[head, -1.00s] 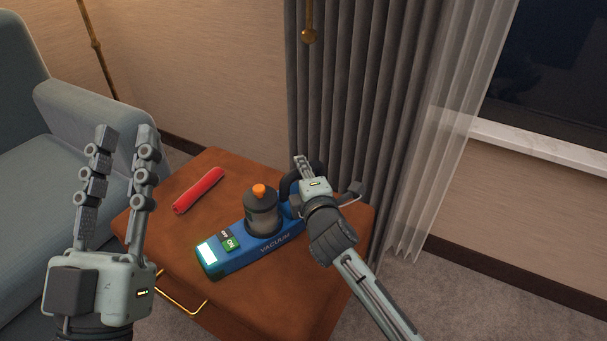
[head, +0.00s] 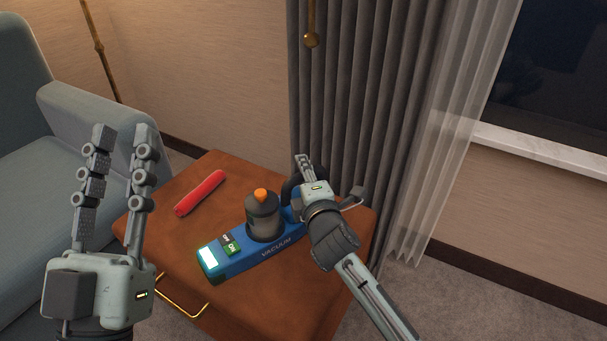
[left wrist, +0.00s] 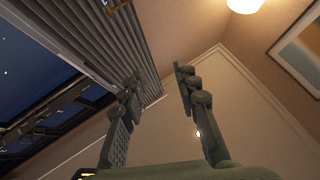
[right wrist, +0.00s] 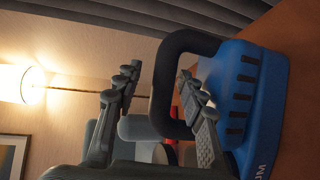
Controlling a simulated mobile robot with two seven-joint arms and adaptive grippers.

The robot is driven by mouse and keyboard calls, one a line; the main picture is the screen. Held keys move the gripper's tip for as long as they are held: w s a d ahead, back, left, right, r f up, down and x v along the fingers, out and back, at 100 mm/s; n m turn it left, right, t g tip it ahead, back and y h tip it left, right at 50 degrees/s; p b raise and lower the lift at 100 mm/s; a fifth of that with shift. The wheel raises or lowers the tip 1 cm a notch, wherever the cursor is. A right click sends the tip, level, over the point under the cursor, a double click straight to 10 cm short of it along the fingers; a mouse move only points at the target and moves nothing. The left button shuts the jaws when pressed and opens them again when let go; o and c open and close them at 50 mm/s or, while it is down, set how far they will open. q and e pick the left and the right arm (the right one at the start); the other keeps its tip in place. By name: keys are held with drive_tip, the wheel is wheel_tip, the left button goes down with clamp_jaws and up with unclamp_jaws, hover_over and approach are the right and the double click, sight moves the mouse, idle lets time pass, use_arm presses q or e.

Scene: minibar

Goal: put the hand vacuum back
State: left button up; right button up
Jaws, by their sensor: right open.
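The hand vacuum lies on the wooden side table (head: 180,232). It has a blue body (head: 262,249), a grey canister (head: 264,216) with an orange cap, and a black loop handle at its right end. In the right wrist view the black handle (right wrist: 162,88) passes between the fingers of my right gripper (right wrist: 160,88), which is open around it. In the head view my right gripper (head: 304,172) partly covers that end of the vacuum. My left gripper (head: 122,137) is open and empty, raised at the left with its fingers upward.
A red cylinder (head: 200,193) lies on the table behind the vacuum. A blue-grey armchair (head: 90,120) stands at the left. Grey curtains (head: 345,110) hang close behind the table. A brass drawer pull (head: 181,304) is on the table's front.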

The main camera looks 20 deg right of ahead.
drive_tip(key=s+r+p, duration=0.1)
drive_tip(key=s+r, duration=0.1)
drive_tip(key=s, duration=0.9)
use_arm(q)
drive_tip(key=f+g, duration=0.1)
drive_tip(key=w+d+f+g, duration=0.1)
drive_tip(key=shift+w+f, duration=0.15)
drive_tip(key=shift+f, duration=0.2)
use_arm(e)
drive_tip(key=s+a+r+m+t+y, duration=0.2)
drive_tip(key=s+r+m, duration=0.1)
drive_tip(key=r, duration=0.4)
drive_tip(key=s+a+r+m+t+y, duration=0.2)
drive_tip(key=s+a+r+m+y, duration=0.1)
drive_tip(key=r+m, duration=0.3)
drive_tip(key=s+a+r+m+t+y, duration=0.2)
drive_tip(key=r+m, duration=0.3)
drive_tip(key=r, duration=0.3)
drive_tip(key=shift+s+a+y, duration=0.15)
drive_tip(key=shift+s+y, duration=0.55)
drive_tip(key=shift+s, duration=0.15)
